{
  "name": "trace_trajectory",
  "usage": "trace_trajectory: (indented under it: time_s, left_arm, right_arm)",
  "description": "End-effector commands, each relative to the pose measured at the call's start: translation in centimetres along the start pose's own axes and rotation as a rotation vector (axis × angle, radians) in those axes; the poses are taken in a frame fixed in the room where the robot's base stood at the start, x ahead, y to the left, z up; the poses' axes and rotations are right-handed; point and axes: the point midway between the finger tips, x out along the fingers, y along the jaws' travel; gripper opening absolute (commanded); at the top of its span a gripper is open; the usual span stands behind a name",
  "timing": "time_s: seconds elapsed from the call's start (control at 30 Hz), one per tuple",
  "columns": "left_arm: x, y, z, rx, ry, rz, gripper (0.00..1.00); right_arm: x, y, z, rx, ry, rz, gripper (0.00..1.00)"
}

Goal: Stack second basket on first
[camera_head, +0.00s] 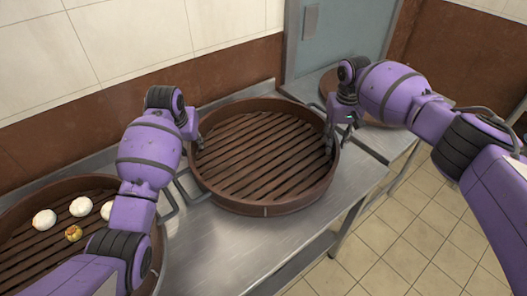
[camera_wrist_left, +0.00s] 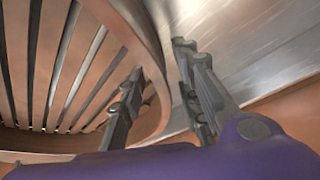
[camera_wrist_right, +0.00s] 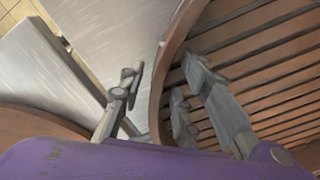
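A round brown basket (camera_head: 265,208) with a slatted floor stands empty in the middle of the steel table. My left gripper (camera_head: 193,148) is at its left rim, open, with one finger inside and one outside; the rim (camera_wrist_left: 152,50) passes between the fingers in the left wrist view. My right gripper (camera_head: 334,128) straddles the right rim the same way, open; the rim (camera_wrist_right: 172,68) lies between its fingers in the right wrist view. A second round basket (camera_head: 25,197) at lower left holds several buns and is partly hidden by my left arm. I cannot tell whether the fingers touch the rim.
The steel table (camera_head: 235,250) is bare in front of the middle basket. Another round brown piece (camera_head: 328,82) lies at the back right, mostly hidden by my right arm. A tiled wall (camera_head: 130,45) stands behind, and tiled floor (camera_head: 400,240) is at the right.

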Motion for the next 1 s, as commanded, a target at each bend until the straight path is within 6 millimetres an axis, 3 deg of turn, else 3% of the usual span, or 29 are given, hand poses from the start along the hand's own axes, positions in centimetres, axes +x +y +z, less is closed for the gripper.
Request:
trace_trajectory:
  time_s: [0.03, 0.23, 0.77, 1.0]
  left_arm:
    - [-0.01, 0.01, 0.00, 0.000, 0.000, 0.000, 0.23]
    - [-0.01, 0.01, 0.01, 0.000, 0.000, 0.000, 0.00]
    - [-0.01, -0.01, 0.03, 0.000, -0.001, 0.000, 0.00]
    - [-0.79, -0.01, -0.55, 0.000, 0.009, 0.000, 0.00]
  right_arm:
    - [-0.01, 0.00, 0.00, 0.000, 0.000, 0.000, 0.23]
    - [-0.03, 0.01, -0.01, 0.000, 0.000, 0.000, 0.00]
    - [-0.06, 0.04, -0.02, 0.001, 0.001, 0.000, 0.00]
    - [-0.97, 0.03, -0.24, 0.001, 0.009, 0.000, 0.00]
